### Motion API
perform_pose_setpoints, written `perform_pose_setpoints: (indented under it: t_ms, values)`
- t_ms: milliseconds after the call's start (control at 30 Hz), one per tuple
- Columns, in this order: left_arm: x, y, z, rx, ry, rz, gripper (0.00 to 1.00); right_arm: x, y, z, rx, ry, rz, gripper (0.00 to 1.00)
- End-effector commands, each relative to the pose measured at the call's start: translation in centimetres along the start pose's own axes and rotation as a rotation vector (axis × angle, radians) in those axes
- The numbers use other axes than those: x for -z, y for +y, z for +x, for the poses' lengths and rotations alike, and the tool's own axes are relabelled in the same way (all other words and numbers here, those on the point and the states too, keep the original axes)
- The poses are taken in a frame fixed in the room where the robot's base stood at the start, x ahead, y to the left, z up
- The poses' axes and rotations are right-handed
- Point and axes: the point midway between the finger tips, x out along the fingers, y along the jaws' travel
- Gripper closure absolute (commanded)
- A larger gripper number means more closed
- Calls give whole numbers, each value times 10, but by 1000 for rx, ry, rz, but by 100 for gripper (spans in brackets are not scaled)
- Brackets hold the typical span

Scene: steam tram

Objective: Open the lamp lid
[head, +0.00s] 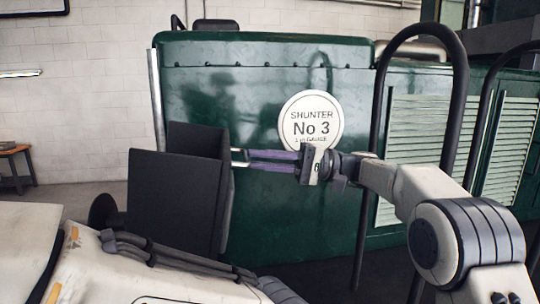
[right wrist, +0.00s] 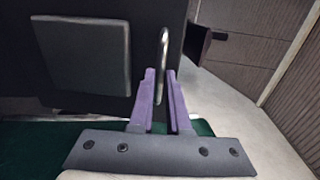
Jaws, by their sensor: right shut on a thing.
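The lamp (head: 178,205) is a dark, boxy thing standing in front of the green engine side, left of centre in the head view. Flat dark panels make it up, and I cannot tell for sure which is the lid. A bright metal loop handle (head: 240,154) sticks out at its right side. My right gripper (head: 246,158), with purple fingers, is shut on this handle. In the right wrist view, the handle (right wrist: 163,60) stands between the fingertips (right wrist: 160,82), beside a dark panel with a raised square (right wrist: 85,55). My left gripper does not show.
The green engine body (head: 220,85) with a round white "Shunter No 3" plate (head: 311,119) fills the background. Black handrails (head: 461,95) and louvred panels (head: 418,135) are to the right. A small wooden table (head: 17,151) stands far left, with clear floor near it.

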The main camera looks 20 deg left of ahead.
Motion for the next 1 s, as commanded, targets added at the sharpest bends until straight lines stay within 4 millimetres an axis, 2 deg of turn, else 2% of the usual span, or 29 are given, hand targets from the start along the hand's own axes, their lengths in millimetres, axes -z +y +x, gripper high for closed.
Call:
perform_pose_setpoints:
  t_ms: [33, 433, 467, 500, 533, 1000]
  values:
    - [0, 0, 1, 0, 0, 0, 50, 1, 13, 2, -16, -7, 19, 100]
    - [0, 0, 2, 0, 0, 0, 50, 1, 15, 3, -16, -12, 22, 100]
    - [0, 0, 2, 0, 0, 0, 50, 1, 15, 3, -16, -12, 22, 74]
    - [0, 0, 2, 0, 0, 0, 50, 1, 15, 3, -16, -12, 23, 58]
    - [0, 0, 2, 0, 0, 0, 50, 1, 15, 3, -16, -12, 23, 55]
    - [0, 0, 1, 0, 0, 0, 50, 0, 9, 0, -13, -8, 13, 55]
